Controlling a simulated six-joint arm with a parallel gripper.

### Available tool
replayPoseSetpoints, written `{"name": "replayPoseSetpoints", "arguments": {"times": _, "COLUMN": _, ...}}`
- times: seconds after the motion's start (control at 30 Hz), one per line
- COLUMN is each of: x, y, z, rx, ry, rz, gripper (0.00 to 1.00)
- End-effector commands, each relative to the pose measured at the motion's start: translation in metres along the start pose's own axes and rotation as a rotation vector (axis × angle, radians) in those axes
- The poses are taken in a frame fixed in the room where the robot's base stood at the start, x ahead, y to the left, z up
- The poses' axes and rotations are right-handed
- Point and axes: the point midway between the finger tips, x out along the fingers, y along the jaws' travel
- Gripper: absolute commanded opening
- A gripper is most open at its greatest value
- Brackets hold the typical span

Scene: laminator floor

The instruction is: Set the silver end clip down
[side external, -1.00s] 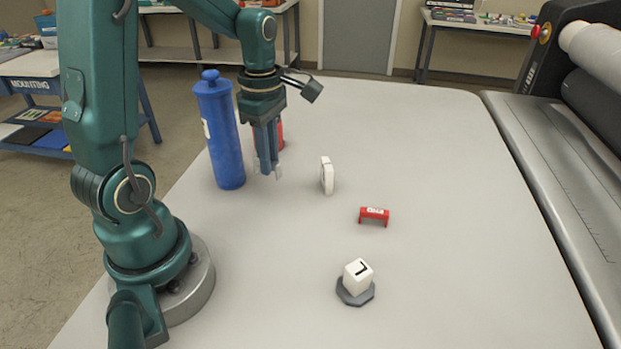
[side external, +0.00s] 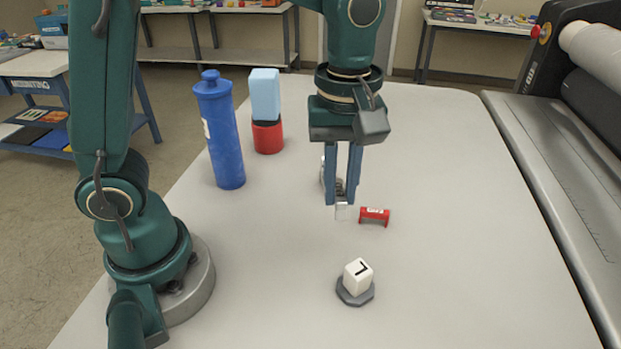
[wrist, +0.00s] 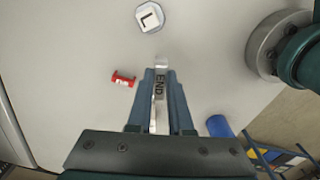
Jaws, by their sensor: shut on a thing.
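My gripper (side external: 342,207) points down over the middle of the table, just left of the red clip in the side view. In the wrist view its fingers (wrist: 160,88) are shut on the silver end clip (wrist: 160,66), a narrow pale piece marked END. In the side view the fingers mostly hide the held clip, and I cannot tell whether it touches the table. A pale piece (side external: 323,174) shows partly behind the left finger, where a white upright piece stood earlier.
A red clip (side external: 374,216) lies close to the fingertips. A lettered white cube (side external: 358,273) sits on a grey disc (side external: 354,297) nearer the camera. A blue bottle (side external: 220,135) and a light blue block (side external: 264,95) on a red cylinder (side external: 267,137) stand left. The table's right side is clear.

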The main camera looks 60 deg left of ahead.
Motion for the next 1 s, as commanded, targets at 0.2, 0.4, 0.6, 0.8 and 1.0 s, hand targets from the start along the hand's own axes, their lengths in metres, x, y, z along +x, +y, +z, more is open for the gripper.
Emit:
{"name": "replayPoseSetpoints", "arguments": {"times": 0.2, "x": 0.0, "y": 0.006, "z": 0.05, "rx": 0.199, "ry": 0.0, "rz": 0.0, "gripper": 0.0}}
{"name": "replayPoseSetpoints", "arguments": {"times": 0.4, "x": 0.005, "y": 0.005, "z": 0.071, "rx": 0.26, "ry": -0.002, "rz": -0.005, "gripper": 0.0}}
{"name": "replayPoseSetpoints", "arguments": {"times": 0.6, "x": 0.027, "y": 0.006, "z": 0.108, "rx": 0.268, "ry": -0.002, "rz": -0.009, "gripper": 0.0}}
{"name": "replayPoseSetpoints", "arguments": {"times": 0.8, "x": 0.053, "y": 0.008, "z": 0.151, "rx": 0.265, "ry": -0.001, "rz": -0.009, "gripper": 0.0}}
{"name": "replayPoseSetpoints", "arguments": {"times": 1.0, "x": 0.069, "y": 0.01, "z": 0.178, "rx": 0.259, "ry": -0.001, "rz": -0.005, "gripper": 0.0}}
